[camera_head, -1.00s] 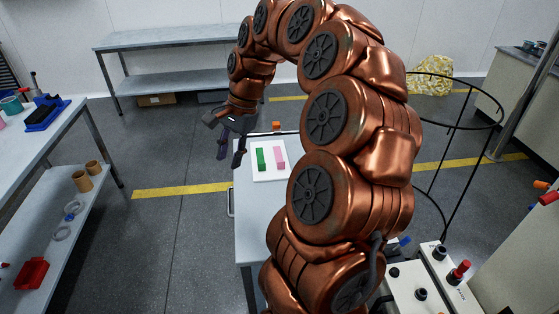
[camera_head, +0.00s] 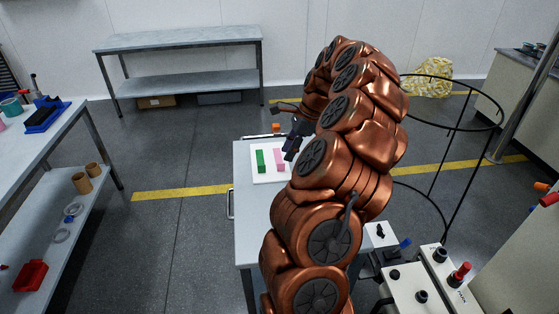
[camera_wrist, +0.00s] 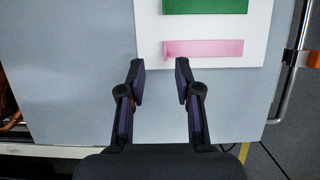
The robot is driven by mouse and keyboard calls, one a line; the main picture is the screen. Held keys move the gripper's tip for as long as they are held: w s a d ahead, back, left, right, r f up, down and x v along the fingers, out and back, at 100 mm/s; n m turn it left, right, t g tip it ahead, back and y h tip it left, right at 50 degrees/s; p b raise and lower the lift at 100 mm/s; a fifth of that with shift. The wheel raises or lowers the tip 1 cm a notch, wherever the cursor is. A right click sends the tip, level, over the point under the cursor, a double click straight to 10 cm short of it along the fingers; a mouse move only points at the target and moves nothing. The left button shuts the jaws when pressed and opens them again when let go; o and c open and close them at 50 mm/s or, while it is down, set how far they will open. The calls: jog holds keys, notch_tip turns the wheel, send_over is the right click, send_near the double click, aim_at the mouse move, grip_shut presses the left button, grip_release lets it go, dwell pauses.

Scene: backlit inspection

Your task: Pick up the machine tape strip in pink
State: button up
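The pink tape strip (camera_head: 279,160) lies on a white panel (camera_head: 268,177) beside a green strip (camera_head: 260,161). In the wrist view the pink strip (camera_wrist: 205,49) lies across the panel, just ahead of the fingertips, with the green strip (camera_wrist: 205,5) beyond it. My gripper (camera_wrist: 159,68) is open and empty, over the grey table and just short of the panel's edge. The right fingertip is close to the pink strip's left part in the picture; I cannot tell the height gap. In the head view my gripper (camera_head: 290,150) is beside the panel, partly hidden by my arm.
The panel lies on a grey table (camera_head: 252,215) with a side handle (camera_head: 230,204). An orange object (camera_head: 276,128) is at its far edge. A side bench (camera_head: 45,150) stands at left and a black wire hoop stand (camera_head: 455,128) at right. Bare tabletop surrounds the panel's near side.

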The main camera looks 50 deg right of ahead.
aim_at(283, 162)
jog(key=shift+d+p+x, duration=0.15)
jog(key=shift+p+x, duration=0.35)
jog(key=shift+x, duration=0.85)
jog(key=shift+d+p+x, duration=0.1)
jog(key=shift+p+x, duration=0.35)
jog(key=shift+x, duration=0.9)
jog(key=shift+w, duration=0.15)
grip_shut()
